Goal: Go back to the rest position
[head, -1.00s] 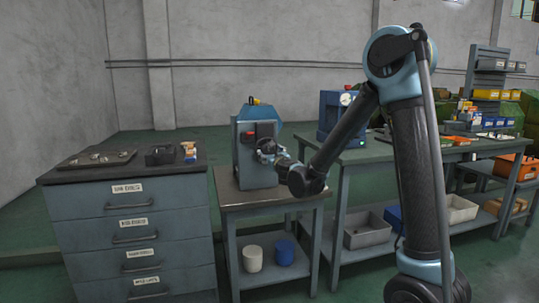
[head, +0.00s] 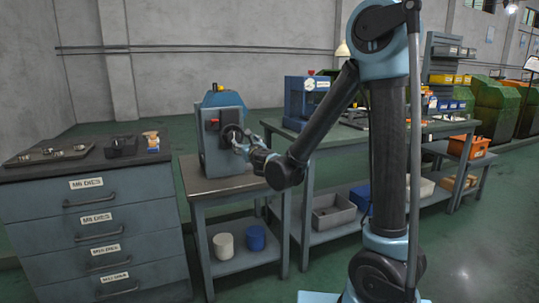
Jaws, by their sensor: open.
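My arm stands at the right of the head view and bends down to the left, with its forearm level with the small table. My gripper (head: 240,142) is at the arm's left end, close to the front of a blue-grey machine (head: 221,140) with a red part and a dark round fitting. It is open, and I see nothing held in it. The fingertips are small and partly lost against the dark fitting, so I cannot tell whether they touch it.
The machine stands on a small table (head: 222,184) with a white and a blue cup (head: 255,238) on its lower shelf. A drawer cabinet (head: 95,215) is at left. A long workbench (head: 330,137) with a blue press (head: 305,100) runs behind my arm. Green floor is open at lower right.

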